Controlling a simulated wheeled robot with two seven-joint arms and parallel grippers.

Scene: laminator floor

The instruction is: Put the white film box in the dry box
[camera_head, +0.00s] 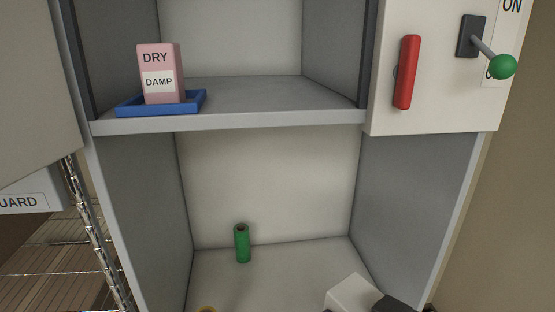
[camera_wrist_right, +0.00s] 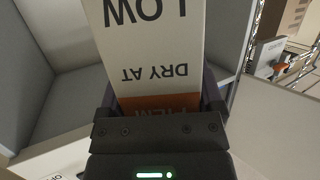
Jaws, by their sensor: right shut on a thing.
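The white film box (camera_head: 352,293) shows at the bottom right of the head view, tilted, over the front of the lower compartment; I cannot tell whether it touches the floor there. In the right wrist view the film box (camera_wrist_right: 150,45) is white with an orange band and upside-down lettering. My right gripper (camera_wrist_right: 160,105) is shut on its orange end; part of the gripper (camera_head: 396,304) shows dark beside the box in the head view. The dry box (camera_head: 270,185) is a grey open cabinet with an upper and a lower compartment. My left gripper is not in view.
A green cylinder (camera_head: 242,243) stands at the left of the lower compartment, whose middle is clear. A pink box (camera_head: 162,75) marked DRY and DAMP sits in a blue tray (camera_head: 128,106) on the shelf (camera_head: 250,119). A red handle (camera_head: 406,72) and green-knobbed lever (camera_head: 502,66) are upper right.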

